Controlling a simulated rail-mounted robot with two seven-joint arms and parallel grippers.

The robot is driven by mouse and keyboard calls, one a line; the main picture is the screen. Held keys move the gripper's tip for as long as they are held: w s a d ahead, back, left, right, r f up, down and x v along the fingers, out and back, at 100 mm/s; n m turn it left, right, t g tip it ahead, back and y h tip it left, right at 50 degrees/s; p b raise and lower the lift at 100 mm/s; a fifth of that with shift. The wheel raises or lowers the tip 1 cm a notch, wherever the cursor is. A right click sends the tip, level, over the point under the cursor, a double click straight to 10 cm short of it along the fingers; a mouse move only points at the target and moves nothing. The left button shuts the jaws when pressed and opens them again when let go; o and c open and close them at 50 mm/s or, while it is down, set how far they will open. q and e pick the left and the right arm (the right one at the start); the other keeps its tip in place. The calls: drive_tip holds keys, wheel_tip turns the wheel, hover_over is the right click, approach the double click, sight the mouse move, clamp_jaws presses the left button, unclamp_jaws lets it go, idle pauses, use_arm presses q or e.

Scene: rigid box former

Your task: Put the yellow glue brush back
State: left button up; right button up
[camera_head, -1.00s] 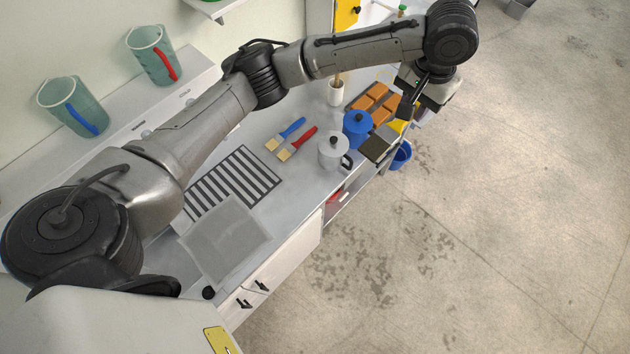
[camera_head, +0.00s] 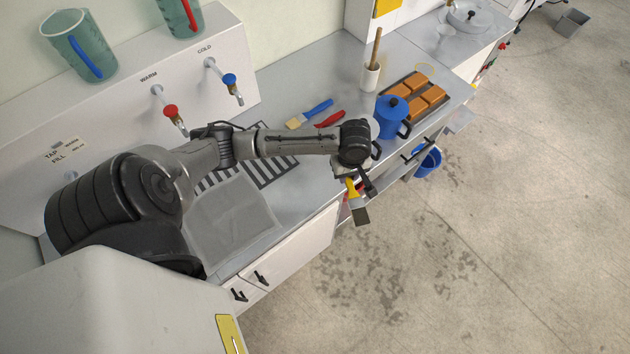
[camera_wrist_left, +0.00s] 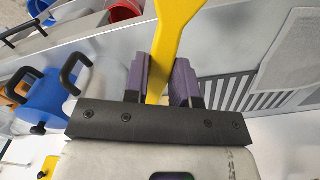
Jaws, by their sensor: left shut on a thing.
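My left gripper (camera_head: 360,180) is shut on the yellow glue brush (camera_head: 351,188), past the counter's front edge. The brush's dark, wide end (camera_head: 360,216) points down and outward over the floor. In the left wrist view the yellow handle (camera_wrist_left: 174,32) runs between the purple finger pads of the left gripper (camera_wrist_left: 160,82). A blue-handled brush (camera_head: 318,107) and a red-handled brush (camera_head: 330,119) lie on the counter behind my arm, the red one partly hidden. A striped mat (camera_head: 278,170) lies partly under my forearm in view. My right gripper is not in view.
A blue pot (camera_head: 390,121) stands right of my wrist, with a tray of orange blocks (camera_head: 441,109) beyond. A white holder (camera_head: 371,77) stands behind. A blue bucket (camera_head: 429,160) hangs at the front.

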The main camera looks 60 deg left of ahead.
use_arm(q)
hover_over(312, 176)
wheel_tip(312, 176, down, 8)
drive_tip(key=shift+d+r, duration=0.1)
drive_tip(key=shift+r, duration=0.1)
drive_tip(key=shift+f+b, duration=0.5)
drive_tip(key=shift+f, duration=1.5)
drive_tip(key=o, duration=0.9)
drive_tip(key=shift+f, duration=0.1)
